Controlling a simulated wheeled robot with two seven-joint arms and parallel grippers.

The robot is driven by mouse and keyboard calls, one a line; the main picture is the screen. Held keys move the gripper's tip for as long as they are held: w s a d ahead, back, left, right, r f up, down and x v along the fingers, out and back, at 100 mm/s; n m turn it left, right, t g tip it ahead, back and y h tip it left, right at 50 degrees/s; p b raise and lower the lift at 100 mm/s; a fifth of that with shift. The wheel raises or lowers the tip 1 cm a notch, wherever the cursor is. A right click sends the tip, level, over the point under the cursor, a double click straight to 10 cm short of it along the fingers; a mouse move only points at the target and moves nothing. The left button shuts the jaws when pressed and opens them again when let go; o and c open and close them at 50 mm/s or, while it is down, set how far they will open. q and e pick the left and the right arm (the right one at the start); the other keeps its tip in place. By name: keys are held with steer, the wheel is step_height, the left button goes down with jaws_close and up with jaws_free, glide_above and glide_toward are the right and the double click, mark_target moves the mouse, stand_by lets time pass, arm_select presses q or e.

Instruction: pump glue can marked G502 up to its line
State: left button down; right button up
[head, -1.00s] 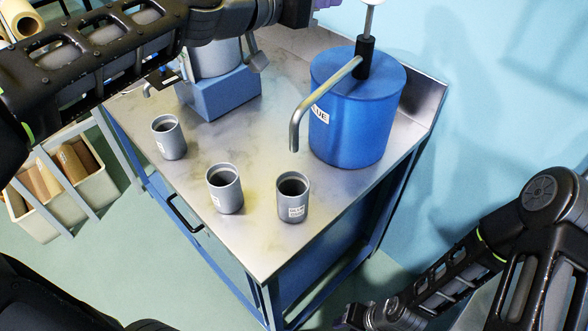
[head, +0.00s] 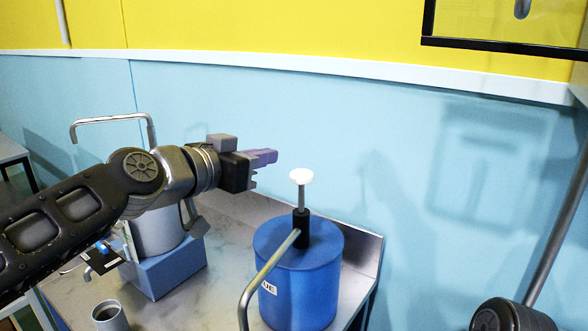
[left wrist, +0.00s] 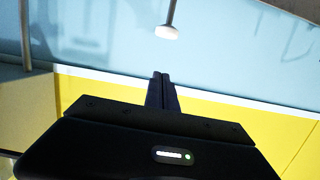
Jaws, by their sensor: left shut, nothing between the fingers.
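The blue glue drum (head: 300,285) stands on the metal bench, part of its label reading "UE". Its pump has a black collar, a grey spout pointing down to the front left, and a white knob (head: 301,176) raised on a rod. My left gripper (head: 276,156) is shut and empty, up and to the left of the knob, apart from it. In the left wrist view the shut fingers (left wrist: 161,76) point toward the white knob (left wrist: 167,32). One grey can (head: 110,316) shows at the bottom edge; its marking cannot be read. My right gripper is out of view.
A blue block (head: 165,270) with a grey cylinder on it stands on the bench (head: 215,285) left of the drum, behind my left arm. A blue wall with a yellow upper part closes off the back. A black-edged frame (head: 500,45) hangs at upper right.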

arm_select(q)
steer(key=p, duration=0.3)
glide_above(301, 177)
steer(key=s+a, duration=0.1)
steer(key=a, duration=0.1)
steer(key=f, duration=0.2)
steer(key=shift+w+d+f+b, duration=0.15)
steer(key=shift+d+f+b, duration=0.05)
steer(key=shift+f+b, duration=0.7)
steer(key=shift+w+d+f+b, duration=0.2)
steer(key=shift+f+b, duration=0.45)
steer(key=shift+f, duration=0.45)
steer(key=shift+s, duration=0.1)
